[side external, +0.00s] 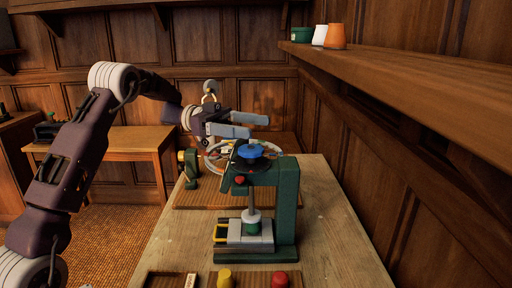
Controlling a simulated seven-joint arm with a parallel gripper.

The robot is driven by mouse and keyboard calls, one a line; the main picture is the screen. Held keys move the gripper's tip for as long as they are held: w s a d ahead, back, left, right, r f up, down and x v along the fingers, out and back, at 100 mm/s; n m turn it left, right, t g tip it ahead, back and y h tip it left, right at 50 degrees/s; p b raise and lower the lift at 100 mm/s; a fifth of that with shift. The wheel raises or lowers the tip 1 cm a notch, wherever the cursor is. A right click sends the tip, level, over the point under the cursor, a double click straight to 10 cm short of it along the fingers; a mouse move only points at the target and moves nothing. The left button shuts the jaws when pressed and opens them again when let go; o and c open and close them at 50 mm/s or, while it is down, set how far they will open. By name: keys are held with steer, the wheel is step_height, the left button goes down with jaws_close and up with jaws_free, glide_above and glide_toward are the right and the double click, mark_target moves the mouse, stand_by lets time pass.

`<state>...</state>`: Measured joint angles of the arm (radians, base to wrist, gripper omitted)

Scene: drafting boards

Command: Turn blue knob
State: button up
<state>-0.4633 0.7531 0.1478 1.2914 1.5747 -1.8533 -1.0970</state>
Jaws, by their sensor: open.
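The blue knob (250,151) sits on a dark disc on top of a green press-like stand (288,205) on the wooden table. My gripper (262,118) is open and empty, with its two grey fingers pointing right. In the side external view it appears above and just behind or beside the blue knob, apart from it. I cannot tell the exact depth between them. The blue knob is in plain view.
A small red knob (240,180) is on the stand's front. Yellow (224,278) and red (280,280) pieces are at the table's near edge. A wheel-like ring (283,150) is behind the stand. A wall shelf (400,88) holds pots at right.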

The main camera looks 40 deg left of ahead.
mark_target(263, 147)
steer(key=d+n+t, duration=0.1)
steer(key=d+n+t+y, duration=0.1)
steer(key=t, duration=0.1)
steer(key=shift+w+d+r+t, duration=0.15)
steer(key=shift+d+r+t, duration=0.05)
steer(key=shift+t, duration=0.1)
steer(key=shift+d+r+n+t+y, duration=0.1)
steer(key=shift+d+n+t+y, duration=0.05)
steer(key=shift+n+t+y, duration=0.7)
steer(key=shift+s+n+t+y, duration=0.3)
steer(key=shift+n+t+y, duration=0.4)
steer(key=shift+t, duration=0.25)
steer(key=s+a+n+t+y, duration=0.1)
steer(key=y, duration=0.1)
steer(key=s+a+n+t+y, duration=0.1)
steer(key=n+y, duration=0.1)
steer(key=s+a+f+n+t+y, duration=0.1)
steer(key=s+n+t+y, duration=0.1)
steer(key=y, duration=0.1)
steer(key=shift+a, duration=0.1)
steer(key=shift+n+y, duration=0.25)
steer(key=f, duration=0.5)
steer(key=shift+s+a+f, duration=0.1)
steer(key=shift+a, duration=0.1)
steer(key=x, duration=0.7)
steer(key=shift+c, duration=0.2)
